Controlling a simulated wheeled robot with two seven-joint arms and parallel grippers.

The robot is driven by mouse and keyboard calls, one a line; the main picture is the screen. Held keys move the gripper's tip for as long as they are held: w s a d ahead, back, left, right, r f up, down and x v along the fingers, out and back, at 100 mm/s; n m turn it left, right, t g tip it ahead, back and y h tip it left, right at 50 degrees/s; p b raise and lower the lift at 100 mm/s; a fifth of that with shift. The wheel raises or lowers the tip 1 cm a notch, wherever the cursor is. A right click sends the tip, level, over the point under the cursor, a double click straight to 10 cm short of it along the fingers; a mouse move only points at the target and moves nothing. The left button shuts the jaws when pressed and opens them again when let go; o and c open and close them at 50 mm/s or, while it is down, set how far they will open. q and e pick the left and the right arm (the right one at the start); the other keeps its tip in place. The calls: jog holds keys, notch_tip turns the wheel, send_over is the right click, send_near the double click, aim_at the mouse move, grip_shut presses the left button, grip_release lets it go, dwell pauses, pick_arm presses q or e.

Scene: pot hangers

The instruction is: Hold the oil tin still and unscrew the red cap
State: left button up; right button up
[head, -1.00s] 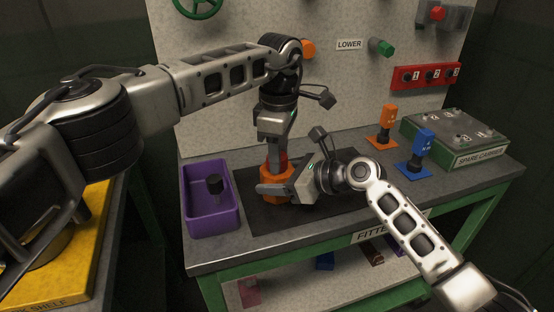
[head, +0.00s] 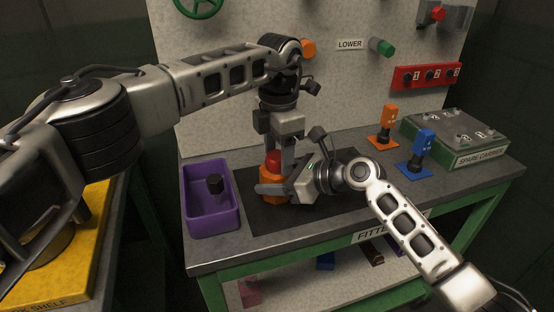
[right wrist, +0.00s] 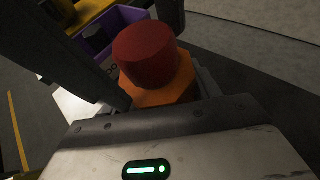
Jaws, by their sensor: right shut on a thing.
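The orange oil tin (head: 272,186) stands on the dark mat of the bench, with its red cap (head: 274,160) on top. Both show in the right wrist view, the red cap (right wrist: 145,55) above the orange tin body (right wrist: 165,93). My right gripper (head: 272,189) reaches in from the right, low down, and is shut on the tin's body. My left gripper (head: 281,158) points down from above at the cap. Its fingers look apart, and the cap's top and near side are uncovered. The far side of the cap is hidden.
Orange (head: 389,120) and blue (head: 423,148) blocks and a green spare carrier (head: 455,137) are to the right. A pegboard (head: 225,110) rises behind.

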pick_arm(q)
jog(key=shift+s+d, duration=0.3)
jog(key=shift+d, duration=0.05)
pick_arm(e)
jog(key=shift+w+r, duration=0.1)
jog(key=shift+r, duration=0.2)
pick_arm(q)
jog(key=m, duration=0.6)
pick_arm(e)
jog(key=shift+f, duration=0.1)
pick_arm(q)
jog(key=m, duration=0.6)
jog(key=shift+w+a, duration=0.2)
pick_arm(e)
jog(key=shift+f, duration=0.1)
pick_arm(q)
jog(key=shift+w+a, duration=0.15)
jog(key=shift+a, duration=0.15)
